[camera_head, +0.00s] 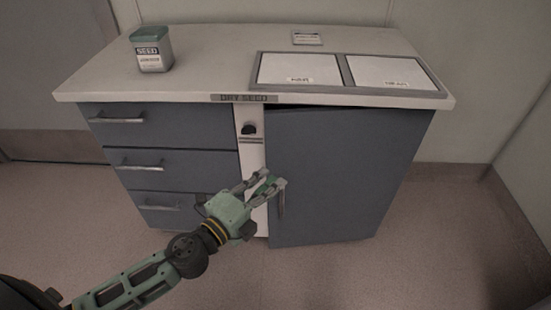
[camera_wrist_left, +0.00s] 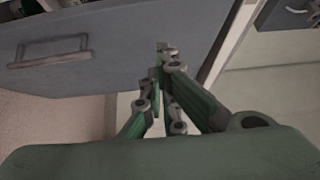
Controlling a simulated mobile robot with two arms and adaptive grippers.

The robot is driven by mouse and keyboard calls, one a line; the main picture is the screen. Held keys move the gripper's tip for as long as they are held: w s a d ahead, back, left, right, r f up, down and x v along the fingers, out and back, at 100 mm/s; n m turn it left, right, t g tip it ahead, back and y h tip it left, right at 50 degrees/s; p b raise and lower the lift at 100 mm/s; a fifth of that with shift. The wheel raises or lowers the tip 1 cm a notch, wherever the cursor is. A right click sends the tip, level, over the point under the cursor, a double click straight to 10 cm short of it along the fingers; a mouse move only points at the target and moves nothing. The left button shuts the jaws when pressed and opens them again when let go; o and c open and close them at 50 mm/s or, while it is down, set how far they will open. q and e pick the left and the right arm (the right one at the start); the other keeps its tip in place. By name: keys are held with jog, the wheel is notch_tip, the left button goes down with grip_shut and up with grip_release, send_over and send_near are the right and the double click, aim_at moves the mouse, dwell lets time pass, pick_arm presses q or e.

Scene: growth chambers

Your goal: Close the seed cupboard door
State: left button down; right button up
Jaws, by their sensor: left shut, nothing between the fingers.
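The seed cupboard door (camera_head: 345,165) is a blue-grey panel on the right half of the cabinet. A dark gap along its top edge shows it slightly ajar. Its vertical bar handle (camera_head: 282,203) is near its left edge. My left gripper (camera_head: 272,182) is shut and empty, in front of the door's left edge close to the handle. In the left wrist view the fingers (camera_wrist_left: 166,50) are together in front of the door (camera_wrist_left: 130,25), with the handle (camera_wrist_left: 50,50) off to the left. I cannot tell whether the fingertips touch the door. My right gripper is out of view.
Several drawers (camera_head: 180,168) fill the cabinet's left half, beside a pale strip with a dark latch (camera_head: 249,129). On the worktop (camera_head: 215,60) stand a seed jar (camera_head: 151,50) and a tray with two white panels (camera_head: 285,69). The floor right of the cabinet is clear.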

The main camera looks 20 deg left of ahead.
aim_at(270, 141)
pick_arm(q)
jog(key=shift+w+a, duration=0.2)
jog(key=shift+w, duration=3.3)
jog(key=w+a, duration=0.1)
jog(key=w, duration=0.1)
jog(key=w+a, duration=0.1)
jog(key=w, duration=0.1)
jog(key=w+a, duration=0.1)
jog(key=w, duration=0.1)
jog(key=shift+w+a, duration=0.1)
jog(key=shift+w, duration=0.1)
jog(key=shift+w+a+r, duration=0.1)
jog(key=shift+a+r, duration=0.1)
jog(key=shift+a, duration=0.05)
